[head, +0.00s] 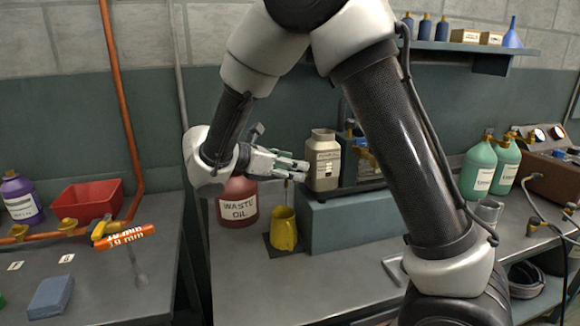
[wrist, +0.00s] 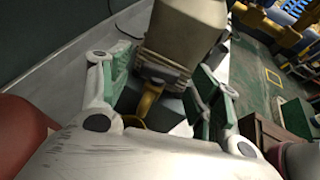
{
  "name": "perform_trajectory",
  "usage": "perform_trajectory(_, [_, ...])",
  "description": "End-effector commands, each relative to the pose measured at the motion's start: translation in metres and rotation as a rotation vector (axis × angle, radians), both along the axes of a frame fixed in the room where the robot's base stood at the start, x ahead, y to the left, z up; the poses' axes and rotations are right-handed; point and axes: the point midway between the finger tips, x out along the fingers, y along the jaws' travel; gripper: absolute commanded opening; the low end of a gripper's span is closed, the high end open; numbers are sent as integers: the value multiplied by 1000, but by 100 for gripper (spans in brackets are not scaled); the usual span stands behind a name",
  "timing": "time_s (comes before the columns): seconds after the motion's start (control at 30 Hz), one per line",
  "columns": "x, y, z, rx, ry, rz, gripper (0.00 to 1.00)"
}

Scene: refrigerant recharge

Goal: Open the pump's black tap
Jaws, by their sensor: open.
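The pump (head: 324,165) is a beige body with a label, on a blue-grey block on the bench. In the wrist view a beige body (wrist: 185,35), apparently the pump, fills the top centre, with a dark ribbed part (wrist: 162,69) and a yellow-brown piece (wrist: 150,98) below it. I cannot clearly make out the black tap in either view. My gripper (head: 300,164) is open and level with the pump, at its left side. In the wrist view its fingers (wrist: 166,85) stand apart on both sides of the dark part. I cannot tell whether they touch anything.
A yellow jug (head: 283,230) stands below my gripper on a dark mat. A red waste oil jar (head: 238,207) is just left of it. Green bottles (head: 478,170) stand at the right. A red bin (head: 86,203) is on the left bench. The bench front is mostly clear.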

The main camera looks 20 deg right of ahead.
Motion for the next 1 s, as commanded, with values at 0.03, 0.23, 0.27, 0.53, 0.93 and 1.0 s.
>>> perform_trajectory(0.03, [0, 0, 0, 0, 0, 0, 62])
perform_trajectory(0.23, [0, 0, 0, 0, 0, 0, 35])
perform_trajectory(0.27, [0, 0, 0, 0, -1, 0, 30])
perform_trajectory(0.53, [-1, -1, 1, -1, -2, 44, 17])
perform_trajectory(0.93, [-6, -2, 0, -1, -1, 268, 17])
perform_trajectory(1.0, [-6, -2, 1, -1, -1, 268, 17])
